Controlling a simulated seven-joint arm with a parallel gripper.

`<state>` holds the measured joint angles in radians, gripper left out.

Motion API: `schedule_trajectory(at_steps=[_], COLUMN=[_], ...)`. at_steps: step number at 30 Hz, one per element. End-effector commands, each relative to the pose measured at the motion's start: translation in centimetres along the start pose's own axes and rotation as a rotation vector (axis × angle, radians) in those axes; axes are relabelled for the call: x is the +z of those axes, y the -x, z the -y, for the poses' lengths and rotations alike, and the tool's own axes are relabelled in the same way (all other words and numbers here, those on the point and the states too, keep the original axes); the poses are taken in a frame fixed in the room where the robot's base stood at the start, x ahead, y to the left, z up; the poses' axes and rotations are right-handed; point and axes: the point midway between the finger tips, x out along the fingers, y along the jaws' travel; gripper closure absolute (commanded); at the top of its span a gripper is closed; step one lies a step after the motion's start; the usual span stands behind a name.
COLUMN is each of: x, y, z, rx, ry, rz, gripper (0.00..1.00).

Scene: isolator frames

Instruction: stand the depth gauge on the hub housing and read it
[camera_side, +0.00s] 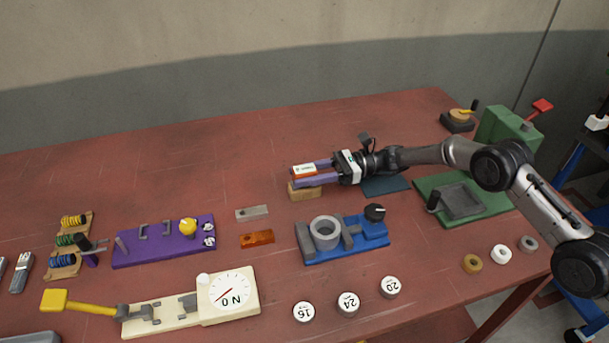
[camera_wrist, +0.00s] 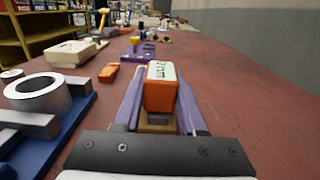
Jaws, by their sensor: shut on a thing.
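The depth gauge is an orange-red block with a white printed face (camera_side: 304,170); it also shows in the wrist view (camera_wrist: 161,88). My gripper (camera_side: 312,175) reaches in level from the right, with its two purple fingers shut on the gauge's sides. A wooden block (camera_side: 304,192) is directly under the gauge; I cannot tell whether they touch. The hub housing is a grey ring (camera_side: 325,232) clamped in a blue fixture (camera_side: 318,257), nearer the side camera than my gripper. In the wrist view the housing (camera_wrist: 38,92) is at left, apart from the gauge. The gauge's reading is illegible.
An orange plate (camera_side: 257,239) and a grey plate (camera_side: 252,212) lie left of the blue fixture. A purple board (camera_side: 165,241) and a cream dial fixture (camera_side: 160,319) stand farther left. Numbered round pieces (camera_side: 348,303) lie in front. The table behind my gripper is clear.

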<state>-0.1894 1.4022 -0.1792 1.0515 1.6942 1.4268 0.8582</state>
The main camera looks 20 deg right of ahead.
Motion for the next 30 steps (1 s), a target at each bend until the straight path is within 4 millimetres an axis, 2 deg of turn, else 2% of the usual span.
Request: schedule_trajectory(at_steps=[14, 20, 25, 30], x=[0.8, 3.4, 5.3, 8.3], y=[0.0, 0.0, 0.9, 2.0], z=[0.0, 0.1, -1.5, -3.6], rx=[0.0, 0.0, -0.001, -0.001], ry=[0.003, 0.005, 0.0, 0.003], rz=[0.001, 0.002, 0.001, 0.002], gripper=[1.0, 1.0, 1.0, 1.0])
